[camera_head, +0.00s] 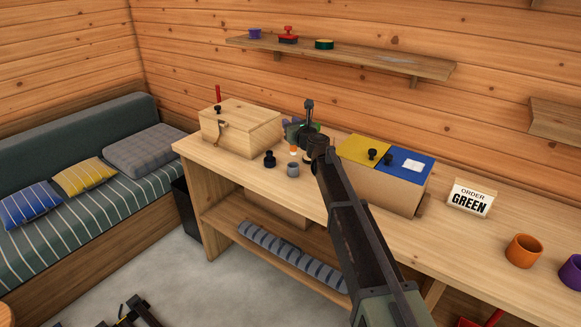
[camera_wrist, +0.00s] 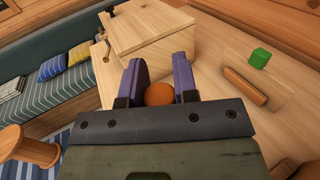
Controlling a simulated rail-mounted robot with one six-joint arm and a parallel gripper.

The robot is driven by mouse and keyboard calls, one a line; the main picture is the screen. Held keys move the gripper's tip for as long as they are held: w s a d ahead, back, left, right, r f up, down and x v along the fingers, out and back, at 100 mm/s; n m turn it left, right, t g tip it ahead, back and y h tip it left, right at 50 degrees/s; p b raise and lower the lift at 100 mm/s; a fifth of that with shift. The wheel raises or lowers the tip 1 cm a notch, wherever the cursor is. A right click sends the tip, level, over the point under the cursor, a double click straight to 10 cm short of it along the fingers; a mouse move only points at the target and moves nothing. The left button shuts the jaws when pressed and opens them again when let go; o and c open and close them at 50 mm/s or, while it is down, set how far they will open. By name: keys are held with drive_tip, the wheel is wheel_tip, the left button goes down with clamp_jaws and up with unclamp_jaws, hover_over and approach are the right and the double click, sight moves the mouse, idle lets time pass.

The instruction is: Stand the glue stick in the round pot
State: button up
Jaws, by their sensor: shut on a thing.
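My gripper (camera_head: 296,137) is above the far left part of the workbench. In the wrist view its two purple fingers (camera_wrist: 160,78) are closed around a round orange end, the glue stick (camera_wrist: 159,94). In the head view the glue stick (camera_head: 293,151) shows as a small white and orange piece below the fingers. A small grey round pot (camera_head: 293,170) stands on the bench just below and in front of it in the picture. The stick looks apart from the pot, though the exact gap is hard to tell. The pot does not show in the wrist view.
A wooden box (camera_head: 240,128) stands left of the gripper, and a dark knobbed object (camera_head: 269,160) sits left of the pot. A box with yellow and blue lids (camera_head: 395,185) is to the right. Further right are a GREEN sign (camera_head: 470,198) and an orange pot (camera_head: 523,251).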

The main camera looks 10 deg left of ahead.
wheel_tip(320, 180, down, 9)
drive_tip(key=b, duration=0.6)
drive_tip(key=o, duration=0.9)
